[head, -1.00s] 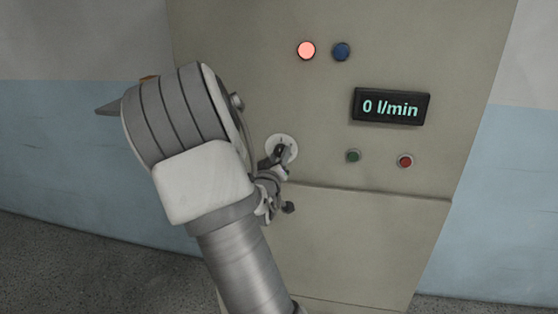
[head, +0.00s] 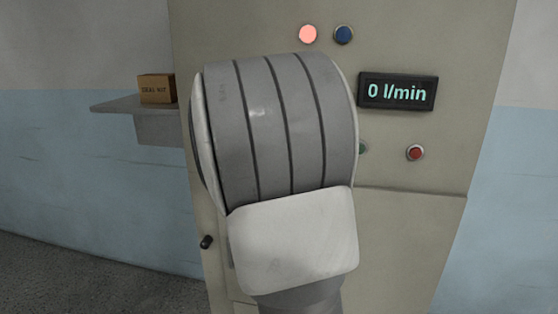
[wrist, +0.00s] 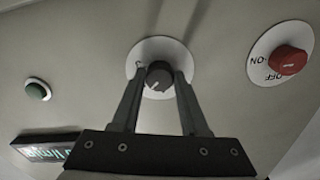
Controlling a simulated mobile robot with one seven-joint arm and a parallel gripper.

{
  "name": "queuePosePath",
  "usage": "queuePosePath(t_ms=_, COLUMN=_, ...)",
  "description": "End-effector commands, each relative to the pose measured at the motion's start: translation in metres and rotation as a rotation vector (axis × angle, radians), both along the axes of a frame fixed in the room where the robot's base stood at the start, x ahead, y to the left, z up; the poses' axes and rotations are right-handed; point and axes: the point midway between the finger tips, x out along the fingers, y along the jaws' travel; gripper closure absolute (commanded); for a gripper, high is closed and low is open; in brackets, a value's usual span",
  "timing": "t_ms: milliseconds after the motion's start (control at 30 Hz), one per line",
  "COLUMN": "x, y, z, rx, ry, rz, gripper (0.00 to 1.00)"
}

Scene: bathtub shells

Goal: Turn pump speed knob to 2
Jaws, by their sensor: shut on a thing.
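The pump speed knob (wrist: 158,76) is dark grey and round, on a white dial plate (wrist: 147,50), in the wrist view. A small pale mark shows on its lower part; the dial numbers cannot be read. My gripper (wrist: 160,73) is shut on the knob, one finger on each side. In the head view my arm hides the knob and the gripper. The display (head: 397,92) reads 0 l/min; part of it also shows in the wrist view (wrist: 45,150).
A red ON/OFF knob (wrist: 287,60) is at the right in the wrist view, a green button (wrist: 38,90) at the left. The panel also has a lit pink lamp (head: 308,34), a blue button (head: 343,34) and a red button (head: 415,153). A shelf (head: 130,105) holds a box (head: 156,89).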

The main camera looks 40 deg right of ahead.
Motion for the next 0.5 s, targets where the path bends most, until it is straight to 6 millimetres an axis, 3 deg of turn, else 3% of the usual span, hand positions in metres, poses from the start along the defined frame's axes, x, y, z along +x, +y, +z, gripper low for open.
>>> queuePosePath(t_ms=500, x=0.0004, y=0.0000, z=0.0009, rx=0.089, ry=-0.106, rz=0.000, gripper=1.00)
